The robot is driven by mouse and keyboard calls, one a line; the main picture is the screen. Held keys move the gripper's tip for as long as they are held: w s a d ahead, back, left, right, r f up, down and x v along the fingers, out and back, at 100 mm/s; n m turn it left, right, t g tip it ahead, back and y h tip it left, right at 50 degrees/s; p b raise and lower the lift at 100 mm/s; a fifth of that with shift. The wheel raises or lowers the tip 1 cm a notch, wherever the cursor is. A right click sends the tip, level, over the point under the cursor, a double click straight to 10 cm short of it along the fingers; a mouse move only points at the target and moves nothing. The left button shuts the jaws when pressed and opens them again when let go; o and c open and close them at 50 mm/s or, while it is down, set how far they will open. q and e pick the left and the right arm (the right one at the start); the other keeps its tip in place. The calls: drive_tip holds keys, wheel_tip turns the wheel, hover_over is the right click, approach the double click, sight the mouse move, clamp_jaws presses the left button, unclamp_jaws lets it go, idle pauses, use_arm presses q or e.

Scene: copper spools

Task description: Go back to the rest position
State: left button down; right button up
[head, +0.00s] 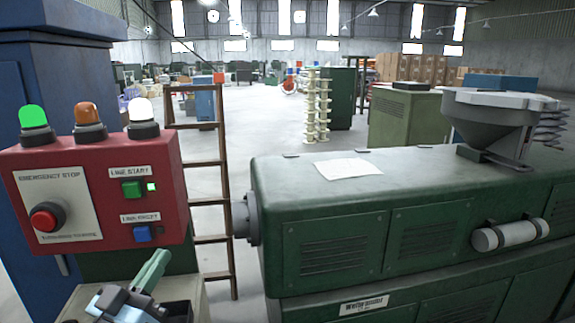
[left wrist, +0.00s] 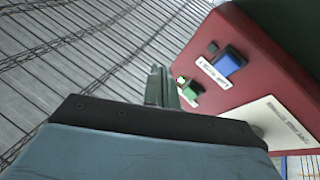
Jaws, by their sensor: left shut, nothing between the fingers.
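My left gripper (head: 150,271) is at the lower left of the head view, below the red control box (head: 95,165). Its green fingers are shut with nothing between them. In the left wrist view the fingers (left wrist: 162,85) point up, with the red box (left wrist: 275,70) to their right. A green button (head: 132,188) and a blue button (head: 142,234) are on the box, beside a red emergency stop knob (head: 46,217). The green button (left wrist: 189,93) shows beside the fingertips in the wrist view; I cannot tell whether they touch. My right gripper is not in view.
A large green machine (head: 345,245) fills the right, with a paper (head: 349,169) and a grey hopper (head: 490,115) on top. A brown ladder (head: 208,190) stands behind the box. A blue cabinet (head: 65,80) is at the left. Open floor lies beyond.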

use_arm(q)
drive_tip(key=s+d+f+m+g+y, duration=0.1)
drive_tip(key=s+d+f+g+y, duration=0.1)
drive_tip(key=s+f+g, duration=0.7)
drive_tip(key=s+d+f+m+g+y, duration=0.15)
drive_tip(key=s+f+g, duration=0.3)
drive_tip(key=f, duration=0.85)
drive_tip(key=s+a+f+n+g+y, duration=0.2)
drive_tip(key=s+f+g, duration=0.2)
drive_tip(key=s, duration=0.6)
wheel_tip(320, 180, down, 27)
drive_tip(key=s+g+b, duration=0.2)
drive_tip(key=s, duration=0.1)
drive_tip(key=s+a+f+b, duration=0.1)
drive_tip(key=s+a+f, duration=0.2)
drive_tip(key=s+f, duration=1.3)
drive_tip(key=shift+f+m+g+y+b, duration=0.3)
drive_tip(key=shift+m+g+y+b, duration=0.05)
drive_tip(key=shift+m+g+b, duration=0.1)
